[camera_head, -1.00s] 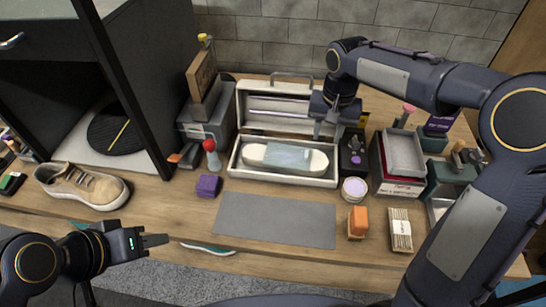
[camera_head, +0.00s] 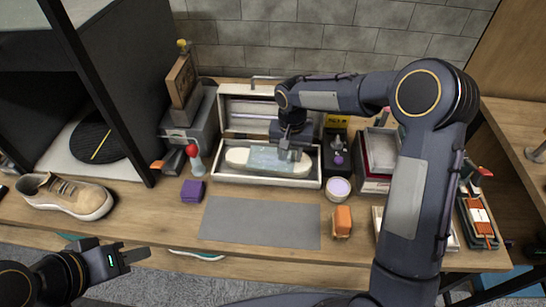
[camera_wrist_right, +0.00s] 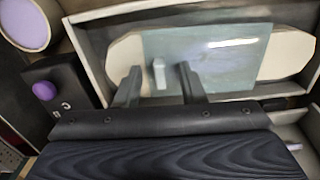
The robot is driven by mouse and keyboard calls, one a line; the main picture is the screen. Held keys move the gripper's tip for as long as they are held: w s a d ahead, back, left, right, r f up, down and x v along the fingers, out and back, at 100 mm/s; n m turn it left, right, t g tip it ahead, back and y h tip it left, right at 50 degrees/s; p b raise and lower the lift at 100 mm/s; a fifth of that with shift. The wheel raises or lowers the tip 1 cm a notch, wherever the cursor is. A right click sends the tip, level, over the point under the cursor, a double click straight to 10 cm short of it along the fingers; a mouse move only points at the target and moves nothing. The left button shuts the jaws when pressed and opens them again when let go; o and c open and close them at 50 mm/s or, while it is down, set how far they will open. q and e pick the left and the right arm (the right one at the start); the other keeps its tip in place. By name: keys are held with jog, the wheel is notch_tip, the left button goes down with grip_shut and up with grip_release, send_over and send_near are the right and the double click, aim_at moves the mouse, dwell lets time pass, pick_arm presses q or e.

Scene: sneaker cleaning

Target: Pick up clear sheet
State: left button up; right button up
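The clear sheet (camera_head: 268,158) is a pale blue, see-through rectangle lying across a long cream sole-shaped piece (camera_head: 238,157) inside an open white box (camera_head: 265,181). In the right wrist view the sheet (camera_wrist_right: 215,55) shows a bright glare, and a small light tab (camera_wrist_right: 159,73) stands at its near edge. My right gripper (camera_head: 290,153) is over the right part of the sheet. Its two fingers (camera_wrist_right: 158,85) are apart, on either side of the tab. I cannot tell whether they touch the sheet. My left gripper (camera_head: 135,256) is at the lower left, away from the box; its finger gap is unclear.
A grey mat (camera_head: 260,222) lies in front of the box. A purple block (camera_head: 192,191), red-topped bottle (camera_head: 194,160), lilac round tin (camera_head: 339,188) and orange brush (camera_head: 342,220) stand around it. A beige sneaker (camera_head: 66,195) is at the left.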

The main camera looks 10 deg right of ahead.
grip_shut()
jog(key=shift+r, duration=0.15)
jog(key=shift+r, duration=0.6)
jog(key=s+a+r+b, duration=0.3)
jog(key=s+a+r, duration=0.5)
jog(key=s+r, duration=0.3)
jog(key=shift+s+r, duration=0.3)
jog(key=shift+s, duration=0.05)
